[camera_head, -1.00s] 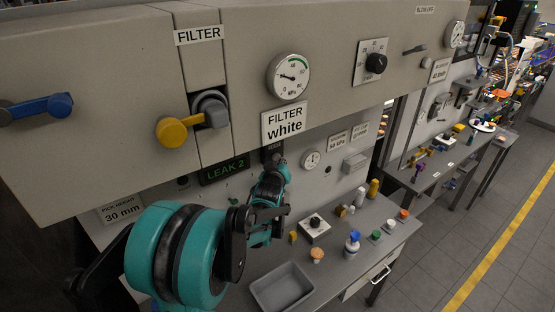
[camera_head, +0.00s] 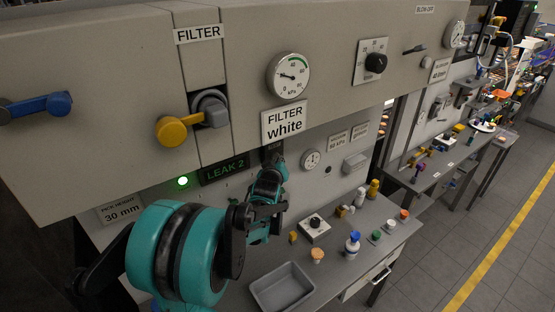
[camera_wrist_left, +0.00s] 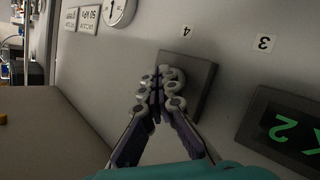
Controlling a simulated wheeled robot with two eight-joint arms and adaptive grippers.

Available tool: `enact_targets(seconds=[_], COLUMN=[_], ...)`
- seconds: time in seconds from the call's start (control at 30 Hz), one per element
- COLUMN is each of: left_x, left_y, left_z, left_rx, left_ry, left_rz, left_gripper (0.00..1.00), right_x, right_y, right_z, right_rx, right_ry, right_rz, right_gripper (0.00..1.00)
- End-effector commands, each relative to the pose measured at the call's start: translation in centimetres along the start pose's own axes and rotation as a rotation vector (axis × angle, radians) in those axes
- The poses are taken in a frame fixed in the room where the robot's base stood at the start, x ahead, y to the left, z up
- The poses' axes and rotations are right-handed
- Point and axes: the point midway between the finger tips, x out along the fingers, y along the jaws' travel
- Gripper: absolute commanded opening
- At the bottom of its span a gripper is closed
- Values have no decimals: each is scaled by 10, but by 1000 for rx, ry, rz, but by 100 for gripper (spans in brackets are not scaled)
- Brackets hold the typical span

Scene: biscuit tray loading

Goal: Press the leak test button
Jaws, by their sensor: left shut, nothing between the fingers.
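My left gripper (camera_head: 278,165) reaches up to the lower panel under the "FILTER white" sign, its fingers together and empty. In the left wrist view its fingertips (camera_wrist_left: 160,86) are in front of a dark grey square button plate (camera_wrist_left: 202,84) beside a label "4". They cover most of the round button on it, and I cannot tell whether they touch it. In the head view the plate (camera_head: 271,152) shows just above the fingertips. A display (camera_head: 223,169) to its left reads "LEAK 2" in green. A round green lamp (camera_head: 183,181) left of the display is lit. My right gripper is not in view.
The upper cabinet with a yellow handle (camera_head: 173,131), a blue handle (camera_head: 40,106) and a gauge (camera_head: 289,75) overhangs the panel. Below, the bench holds a grey bin (camera_head: 283,289), a black-knobbed box (camera_head: 314,228) and several small items.

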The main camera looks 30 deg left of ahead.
Motion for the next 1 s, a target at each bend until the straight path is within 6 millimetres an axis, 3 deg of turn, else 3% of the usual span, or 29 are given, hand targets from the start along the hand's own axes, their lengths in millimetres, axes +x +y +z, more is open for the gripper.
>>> enact_targets(seconds=[1.0], left_x=[-16], left_y=[12], left_z=[12], left_rx=[0], left_ry=[-1], left_rz=[1], left_gripper=[0], right_x=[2], right_y=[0], right_z=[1], right_rx=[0], right_ry=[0], right_rz=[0], right_gripper=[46])
